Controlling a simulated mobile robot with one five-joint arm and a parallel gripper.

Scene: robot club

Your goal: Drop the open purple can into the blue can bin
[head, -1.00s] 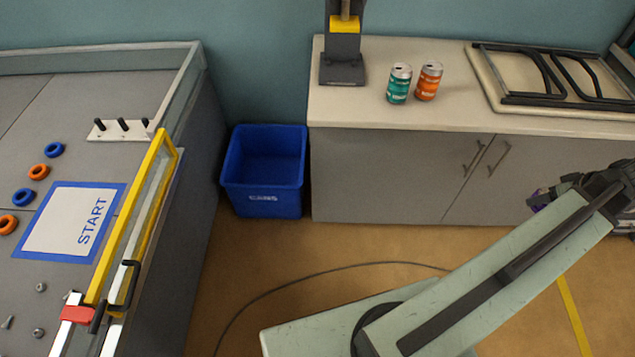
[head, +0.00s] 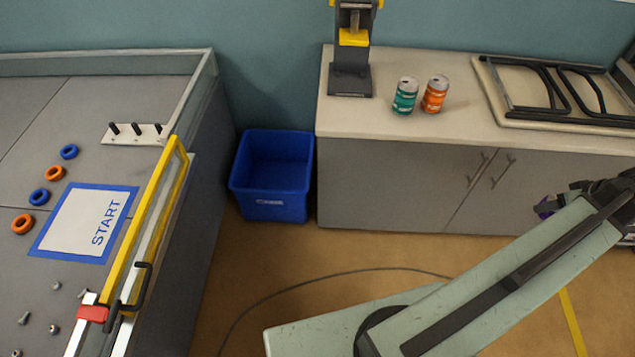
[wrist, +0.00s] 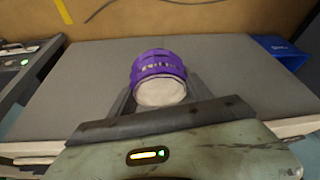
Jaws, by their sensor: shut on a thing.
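The purple can (wrist: 158,69) is between the fingers of my gripper (wrist: 156,92) in the wrist view, its pale round end facing the camera. My gripper is shut on it. In the head view my gripper is at the right edge, where only a small purple bit of the can (head: 545,207) shows. The blue can bin (head: 272,178) stands on the floor at the middle left, between the grey game table and the cabinet. It looks empty. A corner of a blue thing, likely the bin (wrist: 283,50), shows at the upper right of the wrist view.
A cabinet (head: 400,180) right of the bin carries a green can (head: 405,96), an orange can (head: 435,94) and a black press-like stand (head: 350,60). The game table (head: 40,120) with a yellow bar (head: 145,235) is at left. A cable (head: 330,275) crosses the floor.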

